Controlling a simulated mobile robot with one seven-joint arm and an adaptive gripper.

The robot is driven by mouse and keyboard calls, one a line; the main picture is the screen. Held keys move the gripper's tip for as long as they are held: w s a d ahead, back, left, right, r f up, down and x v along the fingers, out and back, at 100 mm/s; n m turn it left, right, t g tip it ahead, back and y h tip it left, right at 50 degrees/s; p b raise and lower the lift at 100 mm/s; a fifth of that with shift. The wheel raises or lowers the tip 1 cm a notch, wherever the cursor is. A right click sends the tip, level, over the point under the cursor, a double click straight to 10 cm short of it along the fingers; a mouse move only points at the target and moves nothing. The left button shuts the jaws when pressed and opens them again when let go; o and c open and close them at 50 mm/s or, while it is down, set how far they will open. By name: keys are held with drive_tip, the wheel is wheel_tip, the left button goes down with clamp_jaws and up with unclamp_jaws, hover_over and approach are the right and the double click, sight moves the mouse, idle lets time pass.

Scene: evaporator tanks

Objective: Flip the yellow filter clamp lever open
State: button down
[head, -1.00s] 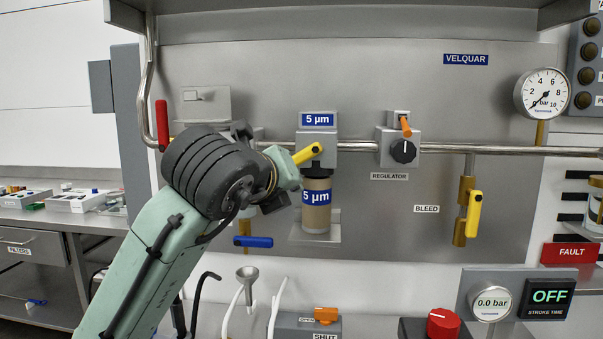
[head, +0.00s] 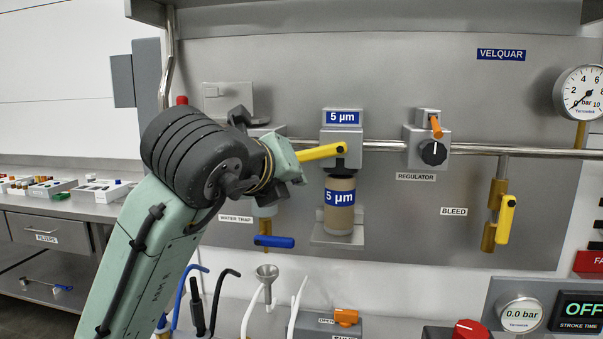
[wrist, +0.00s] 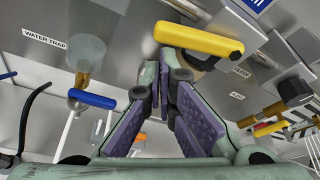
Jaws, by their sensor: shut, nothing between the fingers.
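The yellow clamp lever (head: 322,152) sticks out leftward, almost level with its left end slightly lower, from the grey head of the filter housing (head: 342,141). The brown filter cartridge (head: 340,215) with a blue "5 µm" label hangs below. In the wrist view the lever (wrist: 200,38) lies just beyond my gripper's fingertips (wrist: 169,80). In the head view my gripper (head: 296,166) is by the lever's free left end, its fingers largely hidden by my wrist. The fingers are shut and empty. I cannot tell whether they touch the lever.
A pipe (head: 385,146) runs across the panel to the regulator (head: 427,149). The water trap's blue lever (head: 274,241) is below my gripper, and the yellow bleed lever (head: 506,219) is further right.

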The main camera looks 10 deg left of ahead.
drive_tip(key=d+v, duration=0.1)
drive_tip(key=v, duration=0.9)
drive_tip(key=shift+s+r, duration=0.25)
drive_tip(key=shift+d, duration=0.1)
